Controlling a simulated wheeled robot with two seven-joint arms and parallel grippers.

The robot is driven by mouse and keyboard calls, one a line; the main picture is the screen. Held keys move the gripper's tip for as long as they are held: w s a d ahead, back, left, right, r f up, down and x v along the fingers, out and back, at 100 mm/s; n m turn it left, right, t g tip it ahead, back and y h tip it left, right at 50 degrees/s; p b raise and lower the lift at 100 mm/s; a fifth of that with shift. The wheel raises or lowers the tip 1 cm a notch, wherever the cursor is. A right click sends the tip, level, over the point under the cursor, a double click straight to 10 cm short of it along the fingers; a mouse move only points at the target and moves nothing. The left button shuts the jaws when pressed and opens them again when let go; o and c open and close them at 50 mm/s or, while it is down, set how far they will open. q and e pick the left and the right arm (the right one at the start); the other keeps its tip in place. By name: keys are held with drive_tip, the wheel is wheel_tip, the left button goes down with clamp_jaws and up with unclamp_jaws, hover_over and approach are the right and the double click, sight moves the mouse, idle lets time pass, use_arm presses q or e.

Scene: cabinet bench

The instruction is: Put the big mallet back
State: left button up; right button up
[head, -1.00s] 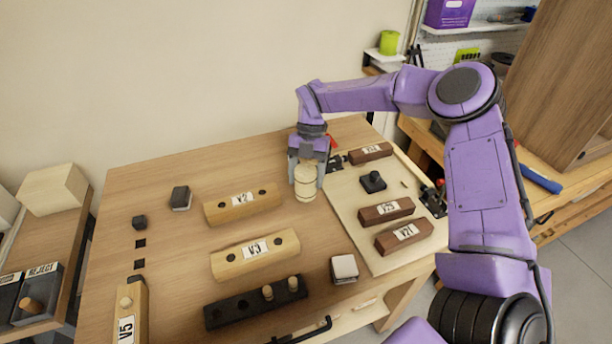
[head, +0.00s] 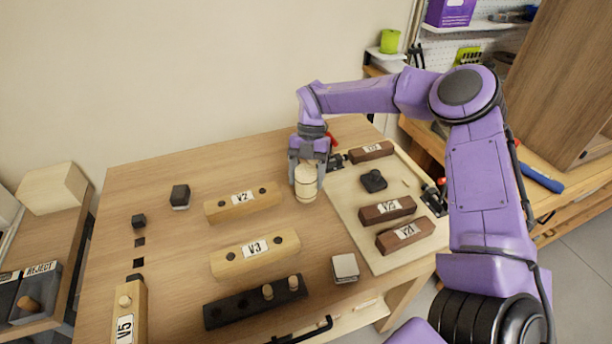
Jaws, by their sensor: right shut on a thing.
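The big mallet shows as a pale wooden barrel-shaped head (head: 305,183) with dark bands, near the middle of the bench. My right gripper (head: 307,172) comes down from above and is shut on the mallet, with a finger on each side of the head. The mallet's handle cannot be made out. Whether the mallet touches the bench top is hard to tell. My left gripper is not in view.
Wooden blocks V2 (head: 243,203) and V3 (head: 255,254) lie left of the mallet. A pale board (head: 365,235) with dark brown blocks lies right. A black peg holder (head: 255,302) is in front. Block V5 (head: 130,312) and a REJECT bin (head: 37,292) are far left.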

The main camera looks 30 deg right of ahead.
sight(309, 165)
drive_tip(key=shift+f+b, duration=1.25)
drive_tip(key=shift+f, duration=0.2)
idle(1.1)
drive_tip(key=o, duration=1.6)
drive_tip(key=shift+p+v, duration=2.55)
drive_tip(key=shift+v, duration=1)
